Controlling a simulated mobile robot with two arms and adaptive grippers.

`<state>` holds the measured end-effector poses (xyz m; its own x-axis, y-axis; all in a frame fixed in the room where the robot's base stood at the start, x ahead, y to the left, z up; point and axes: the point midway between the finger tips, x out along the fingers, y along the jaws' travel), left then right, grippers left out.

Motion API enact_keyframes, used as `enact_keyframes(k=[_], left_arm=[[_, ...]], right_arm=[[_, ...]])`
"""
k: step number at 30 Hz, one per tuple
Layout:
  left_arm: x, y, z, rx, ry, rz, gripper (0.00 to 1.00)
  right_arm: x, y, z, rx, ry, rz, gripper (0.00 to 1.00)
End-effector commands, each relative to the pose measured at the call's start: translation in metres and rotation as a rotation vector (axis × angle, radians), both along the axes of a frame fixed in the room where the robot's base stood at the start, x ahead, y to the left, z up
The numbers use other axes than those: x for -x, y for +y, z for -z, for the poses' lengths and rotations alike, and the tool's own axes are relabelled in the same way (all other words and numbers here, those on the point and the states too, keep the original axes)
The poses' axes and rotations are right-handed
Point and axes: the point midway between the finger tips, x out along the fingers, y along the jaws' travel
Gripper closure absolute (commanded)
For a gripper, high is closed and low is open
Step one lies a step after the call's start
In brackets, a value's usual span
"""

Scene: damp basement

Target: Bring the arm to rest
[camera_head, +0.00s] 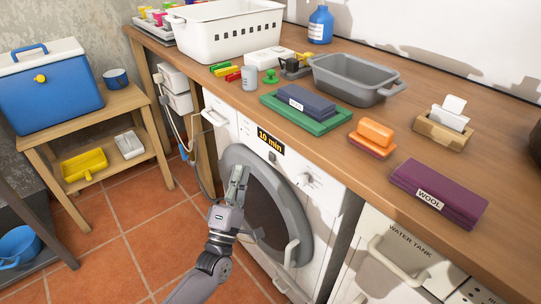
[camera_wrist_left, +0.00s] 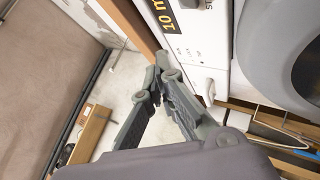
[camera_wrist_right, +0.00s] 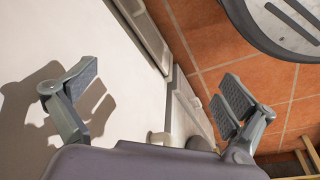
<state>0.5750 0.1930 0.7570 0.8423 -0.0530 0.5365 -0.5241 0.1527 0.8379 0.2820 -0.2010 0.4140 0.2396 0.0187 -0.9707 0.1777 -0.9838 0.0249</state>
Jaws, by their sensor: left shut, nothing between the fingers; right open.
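My left gripper (camera_head: 238,186) is in front of the washing machine's round door (camera_head: 232,158) in the head view, pointing up. In the left wrist view its fingertips (camera_wrist_left: 158,76) meet, with nothing between them. My right gripper does not show in the head view. In the right wrist view my right gripper (camera_wrist_right: 160,85) has its fingers wide apart and empty, beside a pale flat surface (camera_wrist_right: 120,90) and above the tiled floor (camera_wrist_right: 275,80).
The wooden counter (camera_head: 330,150) above the machine carries a white basket (camera_head: 215,45), a grey tub (camera_head: 345,95) and a purple WOOL block (camera_head: 455,185). A small wooden table (camera_head: 125,100) with a blue cooler (camera_head: 50,95) stands at left. The tiled floor (camera_head: 110,265) between is mostly clear.

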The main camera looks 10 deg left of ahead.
Motion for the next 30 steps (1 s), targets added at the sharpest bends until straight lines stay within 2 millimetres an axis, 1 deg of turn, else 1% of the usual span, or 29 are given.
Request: enact_keyframes(k=[4,14,16,18,20,23,24,25,26,27,29,30], left_arm=[[0.003,0.002,0.000,0.001,0.000,0.001,1.00],[0.002,0.002,0.000,0.000,0.000,0.000,1.00],[0.002,0.000,0.003,-0.014,0.012,-0.001,1.00],[0.003,-0.006,0.013,-0.063,0.054,-0.002,1.00],[0.004,-0.015,0.030,-0.144,0.119,-0.003,1.00],[0.011,-0.034,0.075,-0.362,0.276,0.004,1.00],[0.017,-0.042,0.097,-0.470,0.348,0.013,1.00],[0.022,-0.046,0.114,-0.556,0.402,0.022,1.00],[0.029,-0.050,0.133,-0.641,0.457,0.033,1.00],[0.041,-0.054,0.156,-0.757,0.525,0.054,1.00],[0.061,-0.056,0.191,-0.932,0.624,0.093,1.00],[0.077,-0.056,0.214,-1.047,0.689,0.127,1.00]], right_arm=[[0.000,0.000,0.003,0.000,0.000,0.000,0.00],[0.000,0.000,0.003,0.000,0.000,0.000,0.00],[0.000,0.000,0.003,0.000,0.000,0.000,0.00],[0.000,0.000,0.003,0.000,0.000,0.000,0.00],[0.000,0.000,0.003,0.000,0.000,0.000,0.00],[0.000,0.000,0.003,0.000,0.000,0.000,0.00],[0.000,0.000,0.003,0.000,0.000,0.000,0.00],[0.000,0.000,0.003,0.000,0.000,0.000,0.00],[0.000,0.000,0.003,0.000,0.000,0.000,0.00],[0.000,0.000,0.003,0.001,0.000,0.000,0.00],[0.000,0.000,0.003,0.001,0.000,0.000,0.00],[0.000,0.000,0.003,0.001,0.000,0.000,0.00]])
